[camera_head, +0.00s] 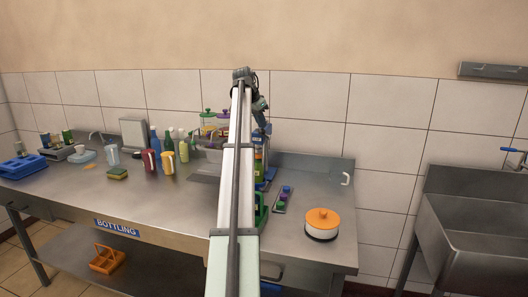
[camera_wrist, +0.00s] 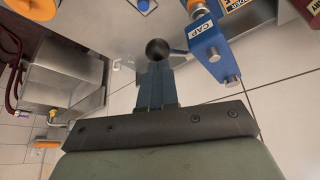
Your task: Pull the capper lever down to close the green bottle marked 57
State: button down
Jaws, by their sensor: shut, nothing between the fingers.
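The capper (camera_wrist: 207,45) is a blue part marked CAP at the upper right of the wrist view. Its lever ends in a black ball knob (camera_wrist: 157,49). My gripper (camera_wrist: 156,68) is shut and empty, with its fingertips right at the knob in the picture; I cannot tell whether they touch it. In the head view my gripper (camera_head: 263,123) is above the blue capper (camera_head: 267,174), which is partly behind my arm.
A white pot with an orange lid (camera_head: 322,222) stands on the steel counter (camera_head: 335,180) at the right. A tray with coloured caps (camera_head: 284,198) lies next to the capper. Several bottles and mugs stand to the left. A sink (camera_head: 475,215) is at far right.

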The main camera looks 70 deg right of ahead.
jog(key=shift+f, duration=0.1)
jog(key=shift+a+f, duration=0.35)
jog(key=shift+f, duration=0.45)
